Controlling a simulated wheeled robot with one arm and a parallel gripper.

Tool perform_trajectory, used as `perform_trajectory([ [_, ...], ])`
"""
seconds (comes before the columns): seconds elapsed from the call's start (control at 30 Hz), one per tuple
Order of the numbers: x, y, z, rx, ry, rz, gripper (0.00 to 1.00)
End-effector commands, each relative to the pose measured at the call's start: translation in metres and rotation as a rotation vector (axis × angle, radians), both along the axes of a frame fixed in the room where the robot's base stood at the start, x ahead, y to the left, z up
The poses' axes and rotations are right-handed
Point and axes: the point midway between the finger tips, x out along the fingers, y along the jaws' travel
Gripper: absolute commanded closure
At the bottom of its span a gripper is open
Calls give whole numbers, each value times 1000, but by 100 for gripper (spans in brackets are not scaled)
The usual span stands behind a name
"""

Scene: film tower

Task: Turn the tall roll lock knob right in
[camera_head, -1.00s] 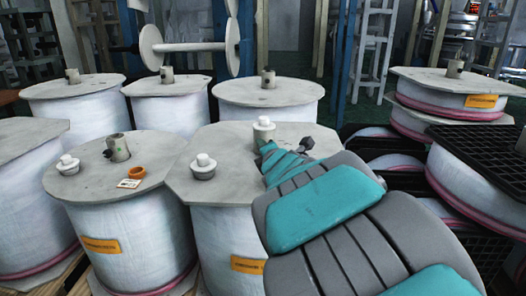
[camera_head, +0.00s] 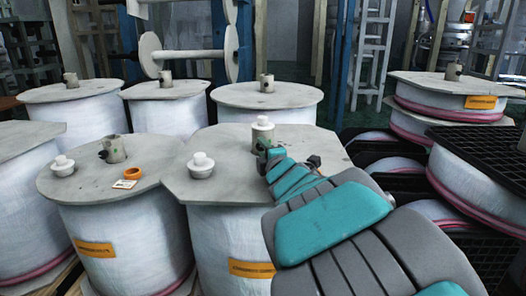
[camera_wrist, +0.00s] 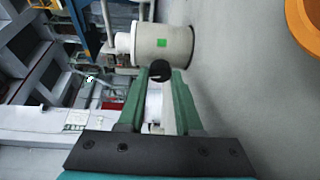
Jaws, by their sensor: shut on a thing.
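A tall white cylinder with a narrower cap (camera_head: 263,134) stands on the flat grey top of a middle roll (camera_head: 225,150). In the wrist view the same cylinder (camera_wrist: 165,46) lies sideways in the picture and carries a green square. A small dark round knob (camera_wrist: 160,71) shows at its near side. My gripper (camera_wrist: 160,78) has its green fingertips around this knob and is shut on it. In the head view my gripper (camera_head: 263,153) is beside the cylinder's lower part, and the knob cannot be made out there. The angle of the knob cannot be told.
Low white capped pieces (camera_head: 200,167) sit nearby on the roll tops. An orange ring (camera_head: 133,173) and a small card (camera_head: 124,184) lie on the roll to the left. Several wrapped rolls stand close around. Black pallets (camera_head: 485,160) are on the right.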

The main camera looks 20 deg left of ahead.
Motion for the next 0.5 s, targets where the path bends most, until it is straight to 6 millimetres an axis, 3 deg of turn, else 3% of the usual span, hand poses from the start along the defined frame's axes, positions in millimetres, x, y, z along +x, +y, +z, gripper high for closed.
perform_trajectory([
  [0.2, 1, -1, -1, -1, 3, -2, 100],
  [0.23, 1, -1, -1, -1, 3, -2, 65],
  [0.5, 0, 0, -1, -1, 2, -1, 36],
])
